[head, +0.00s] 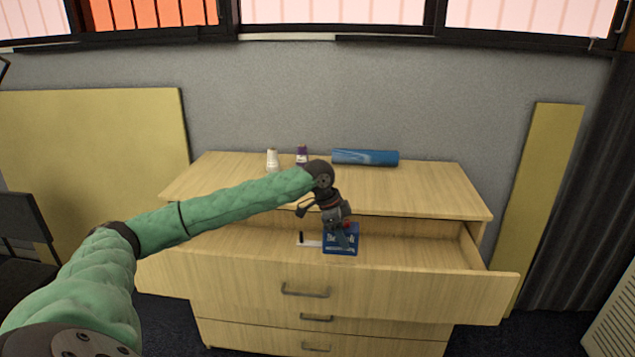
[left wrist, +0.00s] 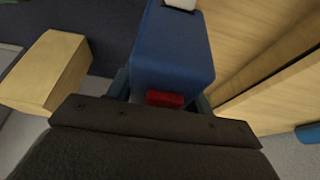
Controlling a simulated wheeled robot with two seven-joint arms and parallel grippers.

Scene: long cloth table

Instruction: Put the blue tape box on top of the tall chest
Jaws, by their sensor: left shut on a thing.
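The blue tape box (head: 341,240) is in my left gripper (head: 345,228), over the open top drawer (head: 430,254) of the tall wooden chest (head: 230,178). In the left wrist view the box (left wrist: 172,50) sits between the fingers, with a red patch at its near end. My left gripper is shut on it. Whether the box touches the drawer floor is hard to tell. My right gripper is in neither view.
On the chest top stand a white bottle (head: 272,160) and a purple-and-white bottle (head: 302,155), with a blue cylinder (head: 365,157) lying at the back. The top's right part is clear. A white item with a black piece (head: 306,242) lies beside the box.

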